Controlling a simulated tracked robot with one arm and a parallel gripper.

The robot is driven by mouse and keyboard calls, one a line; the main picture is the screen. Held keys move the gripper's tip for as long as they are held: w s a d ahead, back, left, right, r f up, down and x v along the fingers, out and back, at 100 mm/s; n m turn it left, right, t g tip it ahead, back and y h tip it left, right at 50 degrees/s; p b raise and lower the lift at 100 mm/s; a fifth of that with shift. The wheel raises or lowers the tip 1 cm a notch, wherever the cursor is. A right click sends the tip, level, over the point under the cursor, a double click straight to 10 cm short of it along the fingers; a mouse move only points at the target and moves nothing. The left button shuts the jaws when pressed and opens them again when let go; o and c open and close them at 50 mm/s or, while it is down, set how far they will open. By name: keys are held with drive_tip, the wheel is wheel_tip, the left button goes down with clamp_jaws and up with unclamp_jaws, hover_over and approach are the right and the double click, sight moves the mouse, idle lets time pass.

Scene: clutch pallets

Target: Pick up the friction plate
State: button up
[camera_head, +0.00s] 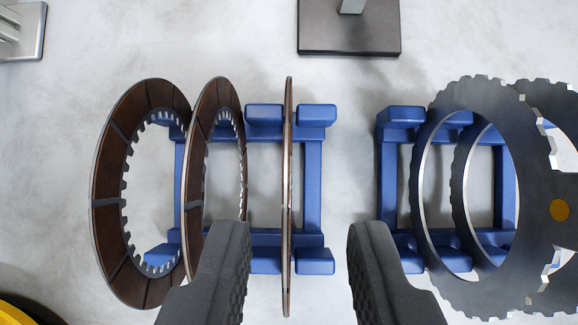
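Three brown friction plates with toothed inner rims stand upright on a blue rack (313,190). The left friction plate (108,215) and the middle friction plate (197,165) show their faces at an angle. The right friction plate (288,160) shows edge-on as a thin line. My gripper (297,235) is open and empty, with its two dark fingers at the bottom of the view. The right friction plate's lower part lies between the fingers in the picture. The left finger covers the lower part of the middle plate. I cannot tell the height gap.
A second blue rack (388,170) on the right holds several grey steel plates (440,275) with toothed outer rims. One has an orange dot. A dark stand base (349,38) is at the top. Bare grey floor lies between the racks.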

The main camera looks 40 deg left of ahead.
sight(286, 218)
drive_tip(key=shift+a+p+x, duration=0.15)
drive_tip(key=shift+p+x, duration=0.2)
drive_tip(key=shift+x, duration=0.95)
drive_tip(key=shift+a+p+x, duration=0.1)
drive_tip(key=shift+p+x, duration=0.2)
drive_tip(key=shift+x, duration=1)
drive_tip(key=shift+s+f, duration=0.1)
drive_tip(key=shift+s, duration=0.1)
clamp_jaws()
